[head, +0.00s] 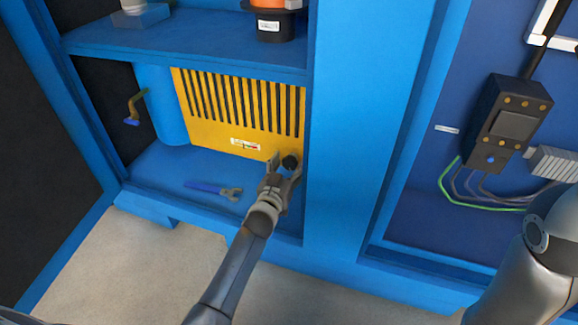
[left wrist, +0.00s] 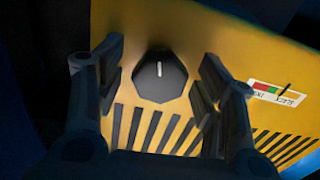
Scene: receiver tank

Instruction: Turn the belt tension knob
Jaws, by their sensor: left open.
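The belt tension knob (head: 290,162) is black and sits at the lower right of the yellow slotted guard panel (head: 200,95). In the left wrist view the knob (left wrist: 160,75) is faceted with a white pointer line, which stands about upright in that picture. My left gripper (head: 284,169) is at the knob. In the left wrist view its open fingers (left wrist: 160,80) stand on either side of the knob with gaps between. A label (left wrist: 277,92) with red, green and yellow fields and a dark pointer mark is on the panel. My right gripper is out of view.
A blue-handled wrench (head: 213,190) lies on the blue cabinet floor, left of my left gripper. A blue post (head: 345,130) stands right of the panel. A black control box (head: 509,122) with cables is at the right.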

